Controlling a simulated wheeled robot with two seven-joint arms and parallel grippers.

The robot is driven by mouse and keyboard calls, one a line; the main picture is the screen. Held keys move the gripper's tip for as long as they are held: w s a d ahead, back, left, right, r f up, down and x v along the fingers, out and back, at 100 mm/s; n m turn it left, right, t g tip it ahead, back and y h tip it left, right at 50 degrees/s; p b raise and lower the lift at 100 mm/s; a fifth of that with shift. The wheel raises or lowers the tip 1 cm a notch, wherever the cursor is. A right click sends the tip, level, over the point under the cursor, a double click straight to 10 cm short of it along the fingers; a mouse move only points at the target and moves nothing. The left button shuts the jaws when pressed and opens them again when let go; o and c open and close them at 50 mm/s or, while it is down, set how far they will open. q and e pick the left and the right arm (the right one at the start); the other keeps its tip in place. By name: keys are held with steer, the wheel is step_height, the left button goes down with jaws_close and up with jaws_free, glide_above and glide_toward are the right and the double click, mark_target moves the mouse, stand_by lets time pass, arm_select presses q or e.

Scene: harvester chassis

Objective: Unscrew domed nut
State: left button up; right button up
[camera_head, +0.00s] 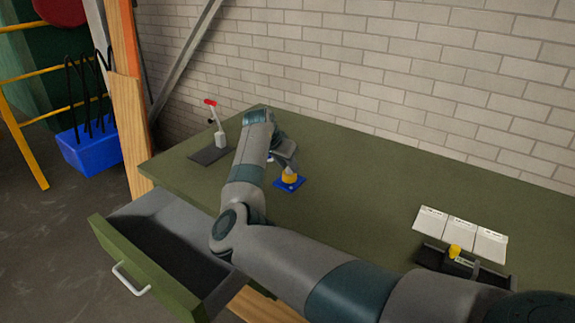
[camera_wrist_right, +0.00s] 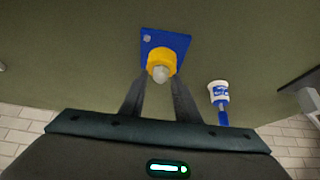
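The domed nut (camera_wrist_right: 160,74) shows in the right wrist view as a pale grey rounded cap on a yellow round part (camera_wrist_right: 161,60). The yellow part stands on a blue square plate (camera_wrist_right: 150,40), which lies on the green bench in the head view (camera_head: 289,183). My right gripper (camera_wrist_right: 159,80) reaches it from above. Its two dark fingers are apart, with tips at either side of the dome and the yellow part. Whether they press on it cannot be told. My left gripper is out of view.
A red-handled clamp (camera_head: 215,125) is at the bench's left end. An open drawer (camera_head: 150,265) juts out below. White cards (camera_head: 460,233) and a dark tray (camera_head: 440,258) are at right. The middle bench is clear.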

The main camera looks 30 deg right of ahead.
steer(key=shift+w+d, duration=0.2)
steer(key=shift+d, duration=0.3)
stand_by(0.3)
jaws_close()
stand_by(0.4)
steer(key=shift+r+p, duration=0.1)
steer(key=shift+p, duration=0.3)
steer(key=shift+n+t+y+p, duration=0.5)
steer(key=shift+n+p, duration=0.7)
steer(key=shift+p, duration=0.85)
steer(key=shift+n+t+y+p, duration=0.3)
steer(key=shift+n+t+p, duration=0.4)
steer(key=shift+n+p, duration=0.95)
steer(key=shift+m+p, duration=0.35)
steer(key=shift+p, duration=0.2)
